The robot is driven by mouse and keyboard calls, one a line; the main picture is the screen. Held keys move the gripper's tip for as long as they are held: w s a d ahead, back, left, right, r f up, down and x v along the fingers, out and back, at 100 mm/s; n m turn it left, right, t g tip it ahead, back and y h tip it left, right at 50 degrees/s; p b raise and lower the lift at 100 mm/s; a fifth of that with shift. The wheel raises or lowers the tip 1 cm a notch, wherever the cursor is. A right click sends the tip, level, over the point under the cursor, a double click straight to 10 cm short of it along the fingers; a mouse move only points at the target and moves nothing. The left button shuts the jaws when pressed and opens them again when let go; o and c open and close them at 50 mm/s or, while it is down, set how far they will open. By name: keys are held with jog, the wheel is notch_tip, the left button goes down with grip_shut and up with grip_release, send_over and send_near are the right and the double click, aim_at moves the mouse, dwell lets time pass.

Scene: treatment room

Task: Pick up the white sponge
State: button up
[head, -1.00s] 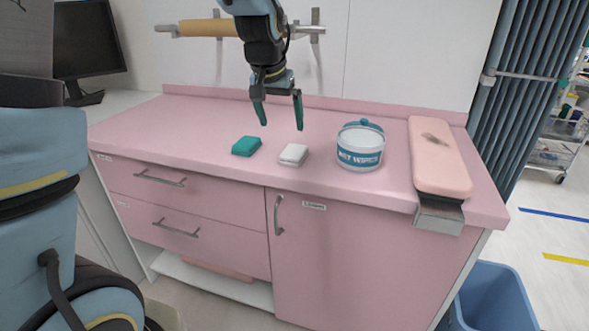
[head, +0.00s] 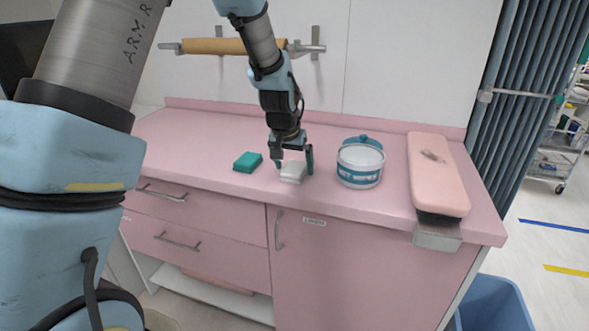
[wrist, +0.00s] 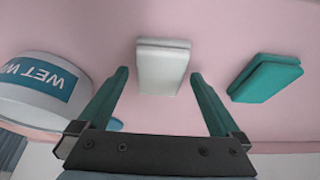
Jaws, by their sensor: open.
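The white sponge (head: 291,173) lies flat on the pink counter, between the green sponge and the wipes tub. My gripper (head: 294,166) is open and low over the counter, with a finger on each side of the white sponge in the head view. In the wrist view the white sponge (wrist: 162,68) sits ahead of and between the open fingertips (wrist: 158,74), with a gap on both sides. Nothing is held. I cannot tell the exact height of the fingertips above the counter.
A green sponge (head: 248,162) lies just left of the white one. A wet wipes tub (head: 360,166) stands to its right, then a pink padded rest (head: 437,178). The pink counter (head: 190,146) is clear at the left. A wall rail with a brown roll (head: 215,46) is behind.

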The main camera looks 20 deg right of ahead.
aim_at(294, 169)
jog(key=shift+f, duration=0.1)
jog(key=c, duration=1.3)
notch_tip(294, 169, up, 10)
jog(key=shift+r+b, duration=0.1)
jog(key=shift+b, duration=0.95)
